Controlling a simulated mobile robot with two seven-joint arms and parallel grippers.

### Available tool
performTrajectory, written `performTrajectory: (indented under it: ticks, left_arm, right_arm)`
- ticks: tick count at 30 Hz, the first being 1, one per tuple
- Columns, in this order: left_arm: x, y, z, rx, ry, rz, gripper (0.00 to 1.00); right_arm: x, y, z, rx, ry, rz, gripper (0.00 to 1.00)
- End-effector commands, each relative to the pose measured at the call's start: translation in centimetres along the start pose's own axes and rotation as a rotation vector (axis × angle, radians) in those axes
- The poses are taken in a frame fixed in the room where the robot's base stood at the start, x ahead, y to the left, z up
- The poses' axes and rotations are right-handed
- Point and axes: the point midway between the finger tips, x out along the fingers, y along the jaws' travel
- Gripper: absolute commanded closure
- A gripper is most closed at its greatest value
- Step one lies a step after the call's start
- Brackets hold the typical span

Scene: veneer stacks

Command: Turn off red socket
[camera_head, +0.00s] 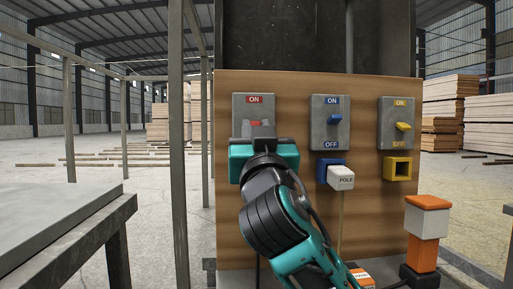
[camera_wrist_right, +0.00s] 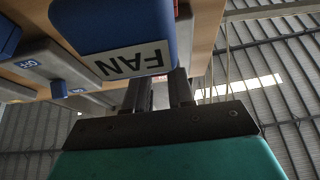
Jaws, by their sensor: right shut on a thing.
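The red socket's grey switch plate (camera_head: 241,107) is at the upper left of the wooden board, with a red ON label at its top. A small red part shows just above my right gripper, whose teal body (camera_head: 262,158) covers the plate's lower part and whatever is below. In the wrist view my right gripper's two dark fingers (camera_wrist_right: 158,92) reach up to the board with a narrow gap. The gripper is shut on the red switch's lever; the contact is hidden. A blue block labelled FAN (camera_wrist_right: 115,30) is close beside the fingers. My left gripper is not in view.
On the wooden board (camera_head: 360,215) are a blue switch (camera_head: 330,122) over a white plug (camera_head: 341,177), and a yellow switch (camera_head: 396,124) over an empty yellow socket (camera_head: 397,168). An orange and white block (camera_head: 427,220) stands at lower right. A grey table (camera_head: 60,222) is at left.

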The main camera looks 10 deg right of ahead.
Motion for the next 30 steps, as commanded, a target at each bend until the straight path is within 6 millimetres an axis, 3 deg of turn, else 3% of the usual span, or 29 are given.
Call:
performTrajectory:
  ticks: [15, 16, 18, 24, 30]
  left_arm:
    - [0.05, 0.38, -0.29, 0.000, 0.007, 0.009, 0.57]
    - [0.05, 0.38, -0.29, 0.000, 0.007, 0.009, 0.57]
    - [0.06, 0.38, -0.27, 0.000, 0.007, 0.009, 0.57]
    - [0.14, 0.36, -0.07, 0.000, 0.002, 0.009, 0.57]
    - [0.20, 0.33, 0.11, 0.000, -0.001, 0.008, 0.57]
  right_arm:
    - [0.01, 0.02, 0.20, -0.001, 0.015, 0.001, 1.00]
    - [0.01, 0.02, 0.20, -0.001, 0.015, 0.001, 0.76]
    - [0.00, 0.02, 0.19, -0.001, 0.015, 0.001, 0.69]
    - [0.01, 0.00, 0.14, 0.000, 0.016, 0.000, 0.51]
    - [-0.01, -0.01, 0.10, 0.000, 0.016, 0.000, 0.51]
